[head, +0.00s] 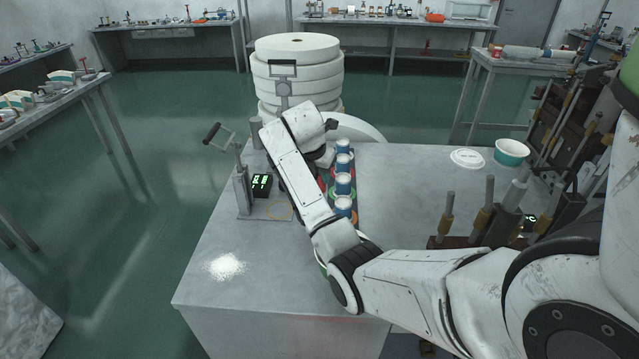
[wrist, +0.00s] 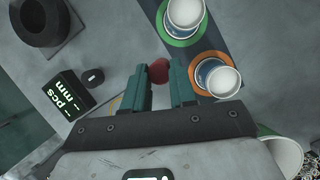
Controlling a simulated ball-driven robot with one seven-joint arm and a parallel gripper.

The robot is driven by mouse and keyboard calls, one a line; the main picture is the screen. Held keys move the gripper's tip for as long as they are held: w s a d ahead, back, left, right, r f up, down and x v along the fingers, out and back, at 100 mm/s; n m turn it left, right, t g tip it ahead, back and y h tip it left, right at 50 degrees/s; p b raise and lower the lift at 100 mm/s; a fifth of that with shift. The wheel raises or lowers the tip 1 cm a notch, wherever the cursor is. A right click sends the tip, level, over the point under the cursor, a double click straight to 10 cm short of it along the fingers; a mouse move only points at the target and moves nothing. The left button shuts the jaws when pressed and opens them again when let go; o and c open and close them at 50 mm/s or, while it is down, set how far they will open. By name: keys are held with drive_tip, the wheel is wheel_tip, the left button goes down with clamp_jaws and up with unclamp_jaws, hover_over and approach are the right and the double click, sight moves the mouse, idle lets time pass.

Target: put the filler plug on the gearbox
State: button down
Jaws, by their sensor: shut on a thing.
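My gripper (wrist: 159,80) shows in the wrist view with two green fingers. A small rounded red piece sits between its fingertips, and the gripper is shut on it. This piece fits the filler plug (wrist: 158,71), but its shape is mostly hidden by the fingers. The grey tabletop lies below it, beside the dark mat with cups. In the head view my arm covers the gripper and the plug. I cannot pick out the gearbox for sure in either view.
Blue-and-white cups (head: 343,184) stand in a row on coloured rings of the mat. A digital display (wrist: 71,103) and a black round part (wrist: 40,38) are to the left. A teal-and-white bowl (head: 511,152) stands at the right. The table's front left is clear except for white powder (head: 225,267).

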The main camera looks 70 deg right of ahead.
drive_tip(key=shift+w+d+f, duration=0.1)
drive_tip(key=shift+d+f, duration=0.05)
drive_tip(key=shift+f, duration=0.05)
drive_tip(key=shift+w+d+f+p, duration=0.1)
drive_tip(key=shift+f+p, duration=0.55)
drive_tip(key=shift+f, duration=1.1)
drive_tip(key=shift+f, duration=0.1)
drive_tip(key=c, duration=0.9)
unclamp_jaws()
